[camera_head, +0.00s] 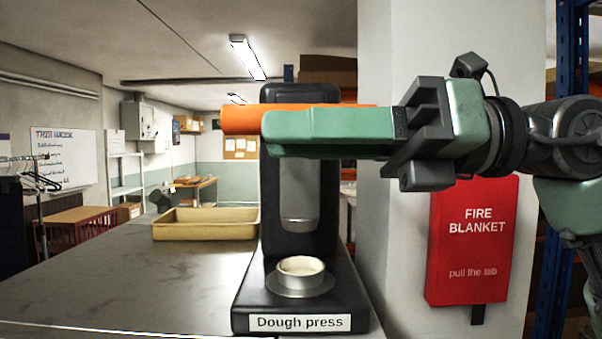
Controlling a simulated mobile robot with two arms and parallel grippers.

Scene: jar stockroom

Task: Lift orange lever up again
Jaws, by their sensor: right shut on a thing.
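The black dough press (350,290) stands on the counter, with a label on its front base. Its orange lever (238,120) lies level across the upper part of the press, its end sticking out to the left. My right gripper (272,132) comes in from the right and is shut on the orange lever; its green fingers hide much of the lever. A round metal cup with pale dough (300,266) sits on the press base, below the metal plunger (299,205), with a gap between them. My left gripper is not in view.
A tan tray (205,231) stands on the counter (130,280) left of the press. The counter front left is clear. A pale pillar (395,240) with a red fire blanket box (470,255) stands close on the right, behind my right arm.

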